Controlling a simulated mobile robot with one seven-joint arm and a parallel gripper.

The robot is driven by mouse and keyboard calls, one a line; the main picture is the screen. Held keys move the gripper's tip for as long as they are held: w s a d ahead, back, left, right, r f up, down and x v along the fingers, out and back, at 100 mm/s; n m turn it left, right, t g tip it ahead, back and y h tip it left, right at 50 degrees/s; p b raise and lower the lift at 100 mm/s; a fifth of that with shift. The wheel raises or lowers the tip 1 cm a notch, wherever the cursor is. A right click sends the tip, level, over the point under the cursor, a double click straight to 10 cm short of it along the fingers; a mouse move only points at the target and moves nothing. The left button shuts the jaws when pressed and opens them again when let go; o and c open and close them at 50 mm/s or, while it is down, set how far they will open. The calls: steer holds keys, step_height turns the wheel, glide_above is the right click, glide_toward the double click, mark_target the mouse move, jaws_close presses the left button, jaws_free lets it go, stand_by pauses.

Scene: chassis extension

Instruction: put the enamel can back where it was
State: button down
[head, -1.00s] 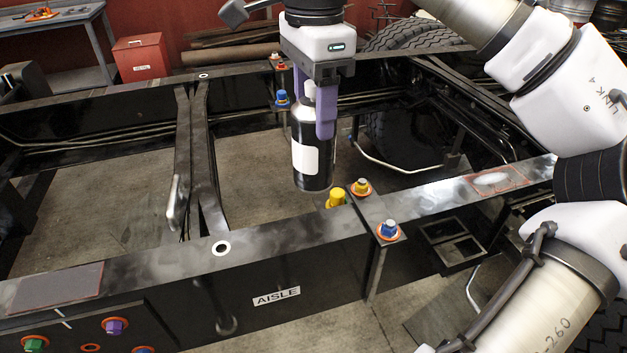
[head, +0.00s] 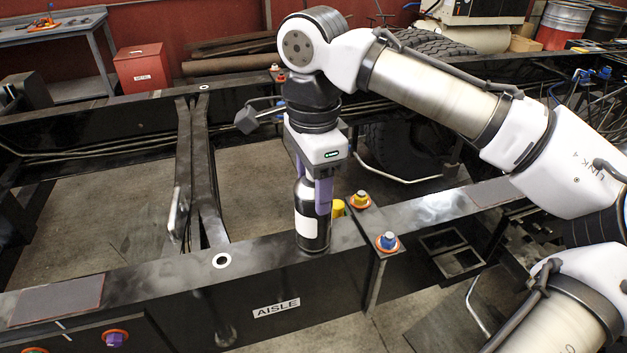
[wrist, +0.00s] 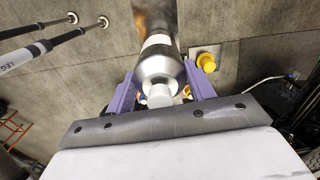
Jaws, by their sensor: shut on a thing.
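The enamel can (head: 308,238) is dark with a white label; it stands upright over the top of the near rail (head: 265,246). Its base is at or just above the rail surface; I cannot tell whether it touches. My gripper (head: 314,192) points down with its purple fingers shut on the can's upper part. In the wrist view the can's silver shoulder and pale cap (wrist: 160,92) sit between the fingers (wrist: 160,96).
A yellow fitting (head: 338,208) is close right of the can, with an orange-collared yellow bolt (head: 360,200) and blue bolt (head: 387,241) beyond. A ringed hole (head: 222,260) is to the left. Grey patches lie on the rail at left (head: 58,300) and right (head: 490,191).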

steer(key=shift+f, duration=0.15)
steer(key=c, duration=0.6)
jaws_free()
steer(key=shift+o, duration=0.2)
step_height(320, 180, up, 12)
steer(key=shift+r+b, duration=0.2)
steer(key=shift+b, duration=0.2)
